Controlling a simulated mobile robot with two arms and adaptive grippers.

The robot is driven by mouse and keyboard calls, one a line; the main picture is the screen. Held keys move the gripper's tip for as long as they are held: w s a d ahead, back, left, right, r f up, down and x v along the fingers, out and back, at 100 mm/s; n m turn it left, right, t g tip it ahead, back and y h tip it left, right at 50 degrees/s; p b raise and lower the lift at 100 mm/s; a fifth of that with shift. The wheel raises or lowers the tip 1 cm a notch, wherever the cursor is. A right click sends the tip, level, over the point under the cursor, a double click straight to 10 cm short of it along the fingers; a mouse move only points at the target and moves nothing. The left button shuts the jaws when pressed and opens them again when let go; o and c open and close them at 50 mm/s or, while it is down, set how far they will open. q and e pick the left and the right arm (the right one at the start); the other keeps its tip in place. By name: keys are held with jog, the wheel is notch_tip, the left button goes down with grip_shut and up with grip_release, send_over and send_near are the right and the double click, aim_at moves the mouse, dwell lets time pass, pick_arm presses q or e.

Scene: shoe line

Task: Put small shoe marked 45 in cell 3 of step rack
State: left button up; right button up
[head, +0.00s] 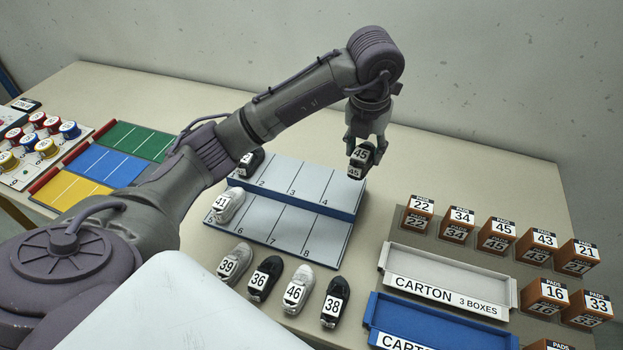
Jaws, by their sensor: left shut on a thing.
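My left gripper (366,136) is shut on the small dark shoe marked 45 (360,160) and holds it up by the upper right corner of the step rack. The step rack (336,212) has a raised back row and a lower front row with numbered cells. Cell 3 (301,178) on the back row is bare, left of cell 4. A dark shoe (250,162) sits at the left end of the back row. A white shoe marked 41 (228,204) sits at the left end of the front row. My right gripper is not in view.
Shoes marked 39 (235,263), 36 (265,278), 46 (298,290) and 38 (335,301) stand before the rack. A white carton tray (447,272), a blue one (440,325) and several pad boxes (461,222) are at right.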

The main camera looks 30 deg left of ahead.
pick_arm(q)
jog(key=shift+w+a+n, duration=0.1)
jog(key=shift+w+n, duration=0.05)
jog(key=shift+n, duration=0.35)
jog(key=shift+a+f, duration=0.1)
jog(key=shift+a, duration=0.25)
jog(key=a+f+p, duration=0.1)
jog(key=a+f, duration=0.1)
jog(key=a, duration=0.1)
jog(key=s+a+f, duration=0.1)
jog(key=a+f, duration=0.1)
jog(key=a, duration=0.2)
jog(key=a+f+p, duration=0.1)
jog(key=a+f, duration=0.1)
jog(key=a, duration=0.1)
jog(key=shift+s+a+f+p, duration=0.2)
jog(key=shift+s+a+p, duration=0.1)
jog(key=shift+s+p, duration=0.1)
notch_tip(320, 180, down, 4)
jog(key=shift+a+r+p, duration=0.1)
jog(key=shift+r+p, duration=0.05)
jog(key=shift+p, duration=0.4)
jog(key=shift+f, duration=0.25)
